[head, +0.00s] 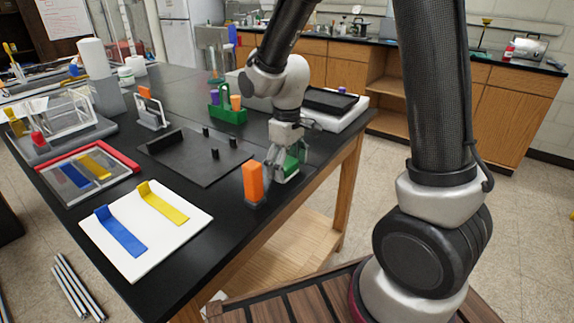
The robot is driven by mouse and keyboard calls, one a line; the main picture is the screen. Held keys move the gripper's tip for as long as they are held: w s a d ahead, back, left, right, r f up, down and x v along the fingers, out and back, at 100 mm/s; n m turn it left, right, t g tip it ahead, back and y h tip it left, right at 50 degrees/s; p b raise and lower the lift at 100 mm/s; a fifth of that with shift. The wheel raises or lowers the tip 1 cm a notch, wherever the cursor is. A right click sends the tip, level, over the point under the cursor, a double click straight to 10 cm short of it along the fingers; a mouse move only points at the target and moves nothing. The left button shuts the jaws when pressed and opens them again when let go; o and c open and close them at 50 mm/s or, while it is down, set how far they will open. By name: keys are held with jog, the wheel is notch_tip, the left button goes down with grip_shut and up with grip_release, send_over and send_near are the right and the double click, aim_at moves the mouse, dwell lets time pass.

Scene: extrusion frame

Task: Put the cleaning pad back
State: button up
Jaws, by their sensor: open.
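My gripper (285,170) points down low over the black table, near its right edge. Its fingers are open; a green patch shows beside them, and I cannot tell whether it is part of the gripper or a separate thing. An upright orange block (253,184) stands just left of the gripper, apart from it in the picture. I cannot tell for certain which thing is the cleaning pad. A green caddy (228,115) behind the gripper holds a purple piece (214,98) and an orange piece (236,102).
A white board (132,262) with blue (122,234) and yellow (163,204) strips lies front left. A red-edged tray (122,180), a dark plate with pegs (190,165), and a black-topped box (345,118) are also on the table (225,225). The right edge is close.

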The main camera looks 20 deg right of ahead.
aim_at(287, 163)
notch_tip(287, 163, up, 12)
jog(key=s+d+r+m+t, duration=0.2)
jog(key=s+d+r+m, duration=0.1)
jog(key=s+d, duration=0.4)
jog(key=s+d+r+m+t, duration=0.2)
jog(key=s+d, duration=0.5)
jog(key=s, duration=0.4)
jog(key=shift+s+d+r+m, duration=0.4)
jog(key=shift+r+m, duration=0.35)
jog(key=shift+m, duration=0.35)
